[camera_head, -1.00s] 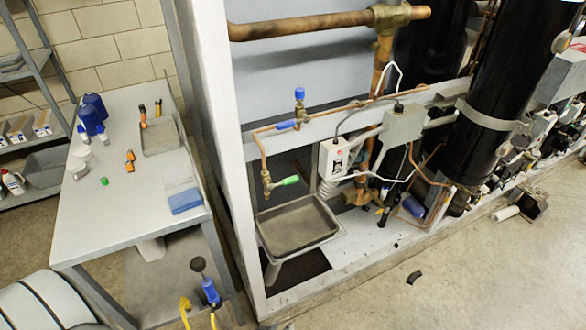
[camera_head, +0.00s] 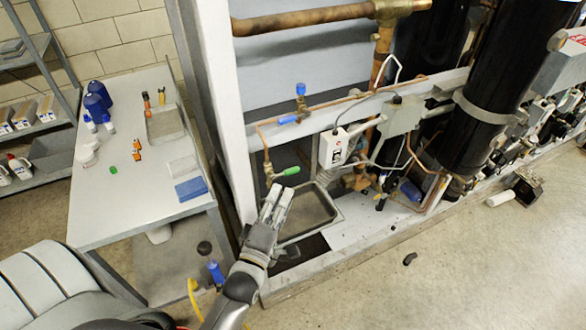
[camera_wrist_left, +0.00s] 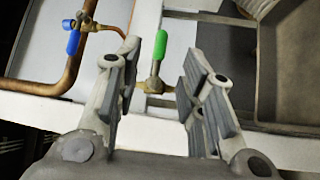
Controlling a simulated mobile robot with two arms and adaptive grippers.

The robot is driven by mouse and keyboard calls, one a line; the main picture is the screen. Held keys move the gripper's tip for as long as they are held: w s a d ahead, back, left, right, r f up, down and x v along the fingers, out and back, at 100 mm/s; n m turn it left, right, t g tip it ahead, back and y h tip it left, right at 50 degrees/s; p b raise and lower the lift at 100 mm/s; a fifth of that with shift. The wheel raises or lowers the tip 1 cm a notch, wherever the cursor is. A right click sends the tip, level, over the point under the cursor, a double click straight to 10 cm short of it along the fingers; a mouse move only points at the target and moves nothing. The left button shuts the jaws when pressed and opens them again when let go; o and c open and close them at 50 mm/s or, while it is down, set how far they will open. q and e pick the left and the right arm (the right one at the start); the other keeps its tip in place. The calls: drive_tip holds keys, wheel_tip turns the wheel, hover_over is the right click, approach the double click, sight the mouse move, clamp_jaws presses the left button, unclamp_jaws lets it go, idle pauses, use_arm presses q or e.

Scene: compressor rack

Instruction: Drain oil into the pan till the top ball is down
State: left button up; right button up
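The green-handled drain valve (camera_head: 287,172) is at the lower end of a copper pipe in the rack; its green handle also shows in the left wrist view (camera_wrist_left: 160,50). My left gripper (camera_head: 279,193) is open just in front of it. In the left wrist view the handle shows in the gap between the fingers, with no visible contact. The grey oil pan (camera_head: 322,232) sits below the valve, partly hidden by my gripper. A white box (camera_head: 331,150) with a small window is to the right; any balls are too small to tell. My right gripper is out of view.
A blue-handled valve (camera_head: 288,119) sits above on the same copper pipe. The white rack post (camera_head: 232,150) stands left of my gripper. A table (camera_head: 115,215) with tools is at the left. The floor at the front right is mostly clear.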

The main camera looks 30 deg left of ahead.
sight(293, 168)
use_arm(q)
drive_tip(key=w, duration=0.3)
drive_tip(key=w+a+p, duration=0.1)
drive_tip(key=w, duration=0.2)
drive_tip(key=w+r+p, duration=0.1)
drive_tip(key=w, duration=0.2)
drive_tip(key=shift+w+a+r, duration=0.1)
drive_tip(key=shift+w+a, duration=0.05)
drive_tip(key=shift+w, duration=0.1)
clamp_jaws()
